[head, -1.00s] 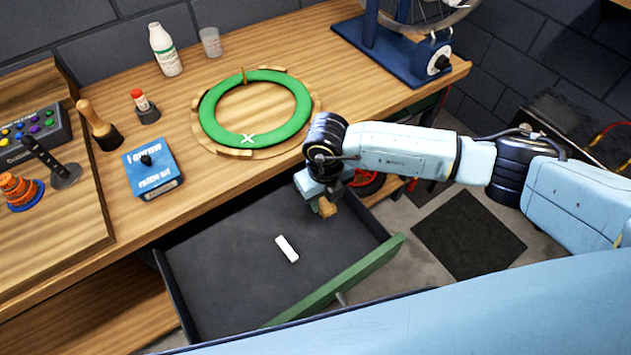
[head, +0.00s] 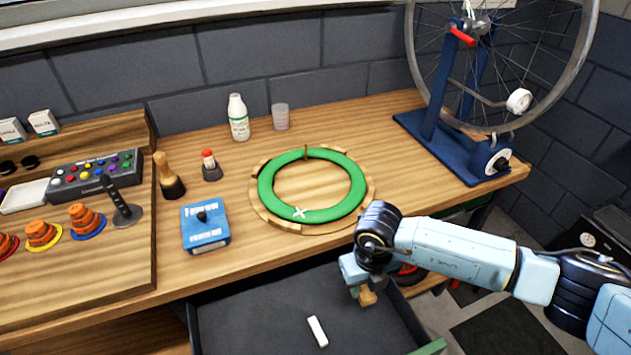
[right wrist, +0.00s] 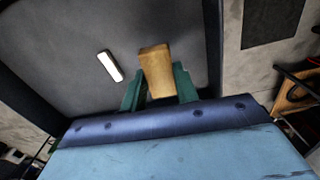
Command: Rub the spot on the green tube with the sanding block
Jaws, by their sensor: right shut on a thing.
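The green tube (head: 352,199) lies as a ring in a round wooden holder (head: 262,212) on the bench. Its spot, a pale X mark (head: 299,212), is on the near side of the ring. My right gripper (head: 362,290) is above the open drawer, to the right of and nearer than the ring. It is shut on a tan block, which I take for the sanding block (head: 367,297). In the right wrist view the block (right wrist: 156,72) sits between the green fingers (right wrist: 158,92). The block is apart from the tube. My left gripper is not in view.
The open drawer (head: 260,318) holds a white stick (head: 317,331). A blue box (head: 205,226), a brush (head: 168,178), a small red-capped bottle (head: 210,165), a white bottle (head: 238,118) and a cup (head: 281,117) stand around the ring. A wheel stand (head: 440,135) is at the right.

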